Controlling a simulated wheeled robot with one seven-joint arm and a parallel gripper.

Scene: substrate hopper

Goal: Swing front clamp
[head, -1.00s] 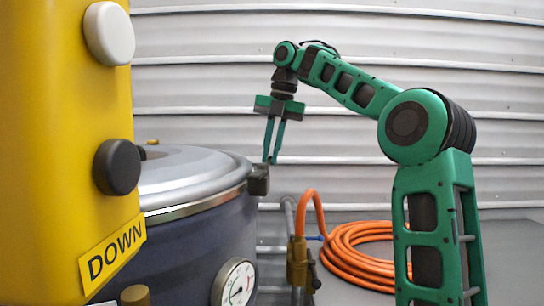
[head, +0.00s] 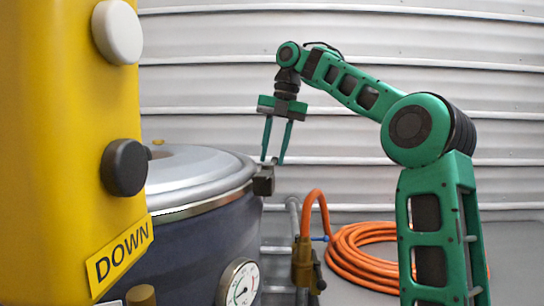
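A dark, blocky clamp (head: 264,182) sits on the right side of the rim of a dark blue vessel (head: 190,250) with a domed metal lid (head: 205,172). I cannot tell whether it is the front clamp; no other clamp shows clearly.
A yellow control box (head: 65,120) with white and black knobs and a DOWN label (head: 120,255) hides the vessel's left side. A gauge (head: 238,285) is on the vessel's front. A brass valve (head: 303,262) and coiled orange hose (head: 350,250) lie to the right.

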